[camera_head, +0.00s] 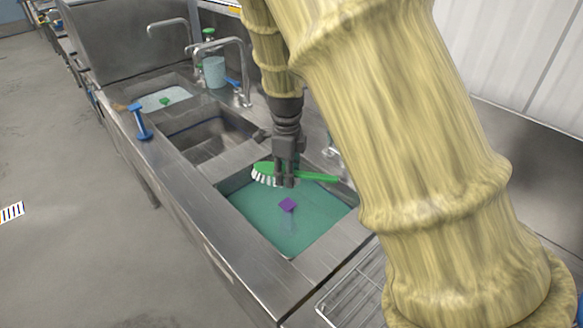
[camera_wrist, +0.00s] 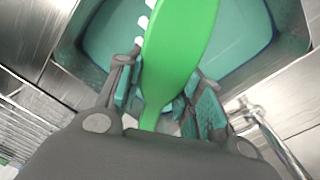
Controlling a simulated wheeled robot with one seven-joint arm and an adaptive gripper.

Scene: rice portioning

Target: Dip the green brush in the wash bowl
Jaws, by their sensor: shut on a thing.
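The green brush (camera_head: 316,177) with white bristles is held over the far part of the wash bowl (camera_head: 240,213), a sink basin filled with teal water. My gripper (camera_head: 285,183) points down and is shut on the brush's handle. The brush lies roughly level, bristles facing down at its left end. It seems to be above the water; whether the bristles touch it I cannot tell. In the wrist view the green brush (camera_wrist: 182,45) runs between the fingers of my gripper (camera_wrist: 165,95), with teal water behind it.
A purple block (camera_head: 288,205) is in the teal water. An empty basin (camera_head: 205,140) and a further basin with pale water (camera_head: 165,98) lie beyond. Taps (camera_head: 243,75) stand along the back edge. A wire rack (camera_head: 355,285) is at the near end.

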